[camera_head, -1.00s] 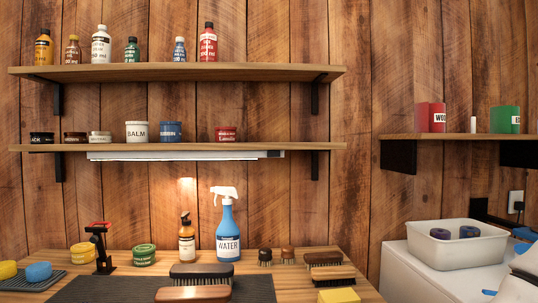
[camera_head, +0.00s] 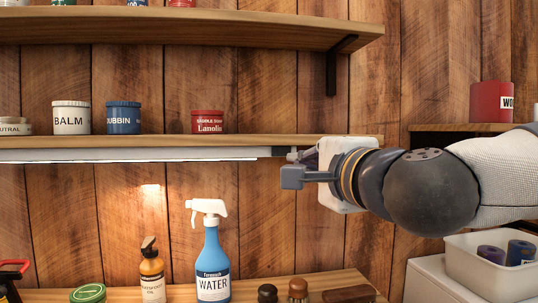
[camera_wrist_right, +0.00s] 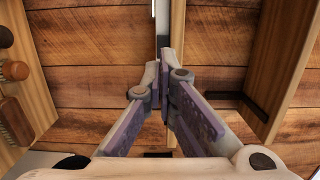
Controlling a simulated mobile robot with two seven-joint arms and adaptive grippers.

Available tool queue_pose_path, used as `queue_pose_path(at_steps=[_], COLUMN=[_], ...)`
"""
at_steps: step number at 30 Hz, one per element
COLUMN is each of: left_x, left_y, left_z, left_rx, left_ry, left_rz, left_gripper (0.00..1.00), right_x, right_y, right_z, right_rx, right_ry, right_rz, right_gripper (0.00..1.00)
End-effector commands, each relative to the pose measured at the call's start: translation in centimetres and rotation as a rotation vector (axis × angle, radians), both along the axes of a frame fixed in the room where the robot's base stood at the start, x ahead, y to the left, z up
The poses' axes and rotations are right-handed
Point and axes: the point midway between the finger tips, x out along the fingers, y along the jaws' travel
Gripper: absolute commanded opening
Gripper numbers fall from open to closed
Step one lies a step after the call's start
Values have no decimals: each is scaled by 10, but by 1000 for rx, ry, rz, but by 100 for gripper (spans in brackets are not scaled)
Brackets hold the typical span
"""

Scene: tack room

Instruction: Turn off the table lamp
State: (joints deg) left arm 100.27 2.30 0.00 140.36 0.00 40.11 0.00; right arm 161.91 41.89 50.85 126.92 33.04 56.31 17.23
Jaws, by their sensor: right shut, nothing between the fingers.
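The lamp in view is a long white strip light (camera_head: 130,155) fixed under the lower shelf, not a standing table lamp. A bright patch on the planks below it and its bright underside show that it is lit. Its dark right end (camera_head: 264,152) lies just left of my right gripper (camera_head: 288,167). My right gripper is shut and empty, level with that end; whether it touches it I cannot tell. In the right wrist view the finger tips (camera_wrist_right: 164,58) meet near the end of the pale strip light (camera_wrist_right: 162,14). My left gripper is not in view.
The lower shelf (camera_head: 240,142) runs just above my right gripper and carries jars. A blue spray bottle (camera_head: 213,262) and an amber bottle (camera_head: 152,275) stand on the bench below. The wall between shelf and bench is clear around the gripper.

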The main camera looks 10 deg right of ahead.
Motion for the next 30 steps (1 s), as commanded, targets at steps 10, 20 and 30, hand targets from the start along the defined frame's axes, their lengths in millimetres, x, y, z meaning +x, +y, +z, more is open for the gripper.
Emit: queue_pose_path(at_steps=[10,20,30], left_x=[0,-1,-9], left_y=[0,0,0], left_z=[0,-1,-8], left_rx=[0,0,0], left_ry=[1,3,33], left_rz=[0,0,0], left_gripper=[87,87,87], right_x=[8,76,133], right_y=[1,11,19], right_z=[-1,-2,-4], right_rx=[-1,-1,-2], right_ry=[1,3,5], right_rz=[0,-1,1], right_gripper=[0,0,0])
